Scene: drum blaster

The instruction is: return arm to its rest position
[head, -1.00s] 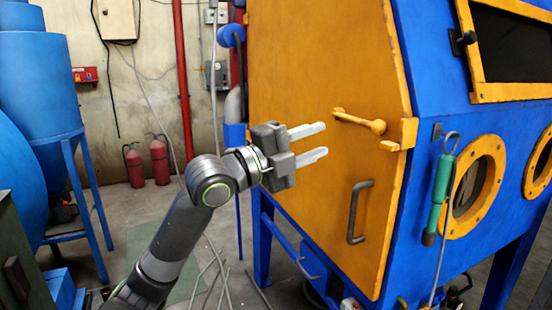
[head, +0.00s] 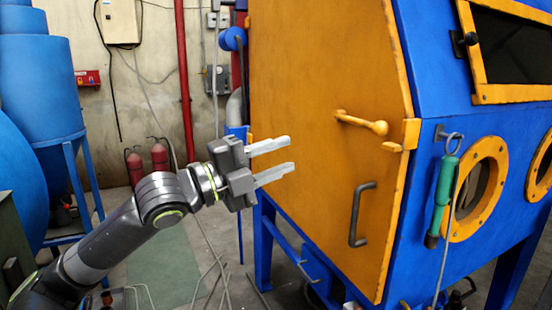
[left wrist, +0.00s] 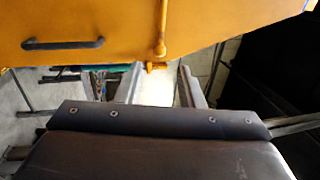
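My left gripper (head: 281,160) is in the middle of the head view, held in the air in front of the orange door (head: 310,110) of the blue blasting cabinet. Its two pale fingers are apart with nothing between them. The fingers point right, toward the door, and appear clear of its lever (head: 362,123) and dark handle (head: 357,214). In the left wrist view the fingers (left wrist: 160,85) are apart below the orange door (left wrist: 120,35) with its dark handle (left wrist: 63,44). My right gripper is in neither view.
The blue cabinet (head: 440,90) fills the right side, with a green tool (head: 443,195) hanging on it. Blue tanks (head: 40,90) stand at the left. Red extinguishers (head: 159,157) stand by the back wall. Cables (head: 215,265) lie on the floor.

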